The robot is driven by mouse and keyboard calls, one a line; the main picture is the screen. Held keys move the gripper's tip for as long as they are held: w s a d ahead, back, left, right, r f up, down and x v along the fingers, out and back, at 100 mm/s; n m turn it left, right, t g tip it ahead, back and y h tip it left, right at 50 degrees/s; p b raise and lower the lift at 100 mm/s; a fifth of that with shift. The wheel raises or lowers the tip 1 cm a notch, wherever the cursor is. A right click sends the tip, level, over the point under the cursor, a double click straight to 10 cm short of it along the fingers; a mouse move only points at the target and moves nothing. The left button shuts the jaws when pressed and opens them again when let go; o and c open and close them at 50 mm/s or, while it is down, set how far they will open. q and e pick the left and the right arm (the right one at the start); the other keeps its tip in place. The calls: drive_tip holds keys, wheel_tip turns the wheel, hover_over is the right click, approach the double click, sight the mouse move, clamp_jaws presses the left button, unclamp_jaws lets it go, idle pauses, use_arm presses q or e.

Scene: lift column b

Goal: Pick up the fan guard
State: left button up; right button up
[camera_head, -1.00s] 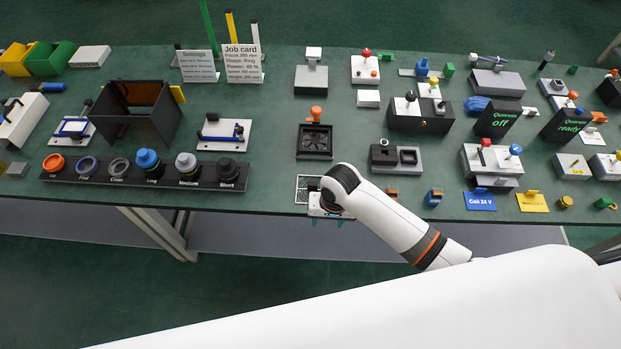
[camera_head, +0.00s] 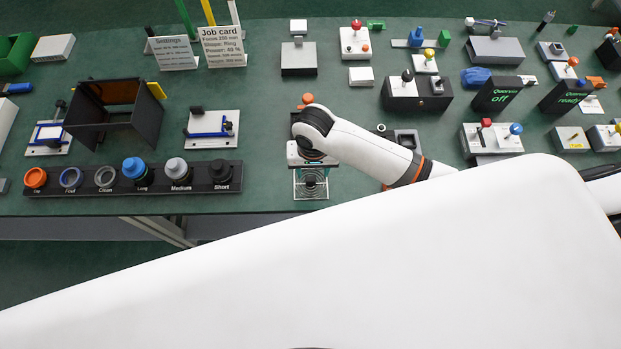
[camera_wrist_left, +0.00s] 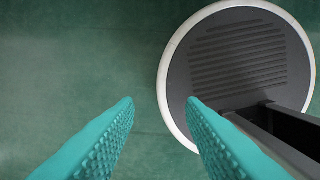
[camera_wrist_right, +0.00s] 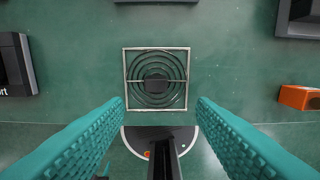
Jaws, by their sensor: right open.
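The fan guard (camera_head: 311,190), a square pale frame with dark concentric rings, lies flat near the bench's front edge in the head view. It shows whole in the right wrist view (camera_wrist_right: 156,79), ahead of and between the fingertips. My right gripper (camera_wrist_right: 161,102) is open and empty, pointing down above the bench, with a finger on either side of the guard's near part in the picture. I cannot tell its exact height over it. In the head view the right gripper (camera_head: 310,168) covers the guard's far part. My left gripper (camera_wrist_left: 160,102) is open and empty over the floor.
A black strip with coloured rings and knobs (camera_head: 130,180) lies left of the guard. An orange block (camera_wrist_right: 300,97) sits to its right in the right wrist view. A dark box (camera_wrist_right: 156,1) is beyond it. Bare green bench surrounds the guard.

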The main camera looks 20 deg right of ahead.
sight(311, 179)
drive_tip(key=shift+f, duration=0.45)
drive_tip(key=shift+w+f, duration=0.1)
drive_tip(key=shift+f, duration=0.15)
drive_tip(key=shift+w+f, duration=0.15)
drive_tip(key=shift+f, duration=0.2)
drive_tip(key=f, duration=0.1)
drive_tip(key=f+p, duration=0.1)
drive_tip(key=f, duration=0.1)
drive_tip(key=shift+w+a+f, duration=0.1)
drive_tip(key=shift+w+f, duration=0.05)
drive_tip(key=shift+w, duration=0.05)
drive_tip(key=shift+f, duration=0.5)
drive_tip(key=shift+c, duration=0.9)
use_arm(q)
drive_tip(key=shift+w+d+r, duration=0.1)
drive_tip(key=shift+w+r, duration=0.4)
drive_tip(key=shift+w, duration=0.15)
use_arm(e)
drive_tip(key=c, duration=0.9)
